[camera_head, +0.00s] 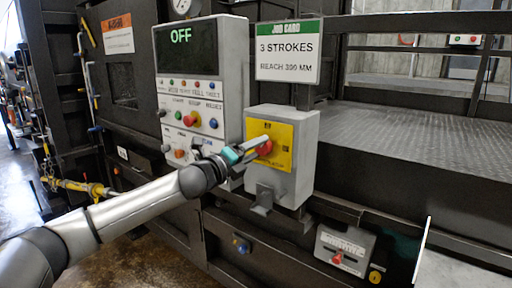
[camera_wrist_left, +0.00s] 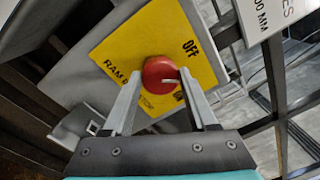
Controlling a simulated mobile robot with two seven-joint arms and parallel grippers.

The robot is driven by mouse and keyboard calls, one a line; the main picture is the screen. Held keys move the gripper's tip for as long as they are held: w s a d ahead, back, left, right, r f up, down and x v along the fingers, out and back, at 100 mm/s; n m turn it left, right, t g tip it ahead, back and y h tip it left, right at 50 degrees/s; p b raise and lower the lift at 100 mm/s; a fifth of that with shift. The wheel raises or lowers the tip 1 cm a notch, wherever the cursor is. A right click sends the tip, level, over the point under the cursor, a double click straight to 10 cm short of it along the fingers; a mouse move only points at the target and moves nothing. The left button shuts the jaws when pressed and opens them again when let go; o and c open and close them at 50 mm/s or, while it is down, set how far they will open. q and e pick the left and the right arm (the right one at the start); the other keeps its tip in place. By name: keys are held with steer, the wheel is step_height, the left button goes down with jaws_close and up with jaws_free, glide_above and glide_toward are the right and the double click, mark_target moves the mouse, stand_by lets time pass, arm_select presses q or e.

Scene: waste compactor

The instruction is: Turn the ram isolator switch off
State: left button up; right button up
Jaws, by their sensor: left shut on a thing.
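The ram isolator switch is a round red knob (camera_head: 265,148) on a yellow plate (camera_head: 284,142), fixed to the front of a grey box (camera_head: 307,128). In the left wrist view the red knob (camera_wrist_left: 158,72) sits between the two fingers. A pale mark shows on the knob's lower right side. The yellow plate (camera_wrist_left: 150,38) there reads OFF at its upper right and RAM at its left; the fingers hide part of the lettering. My left gripper (camera_head: 258,146) is shut on the knob. My right gripper is out of view.
A control panel (camera_head: 198,90) left of the box has buttons and a display reading OFF. A job card (camera_head: 288,52) above reads 3 STROKES. A bracket (camera_head: 262,200) juts out below the box. A small grey unit (camera_head: 345,248) with a red handle sits at lower right.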

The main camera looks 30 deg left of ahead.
arm_select(q)
steer(key=n+p, duration=0.1)
steer(key=n, duration=0.3)
steer(key=shift+f+n+y+p, duration=0.1)
steer(key=shift+n+y+p, duration=0.6)
steer(key=shift+n, duration=1.3)
steer(key=o, duration=1.4)
steer(key=shift+c, duration=0.2)
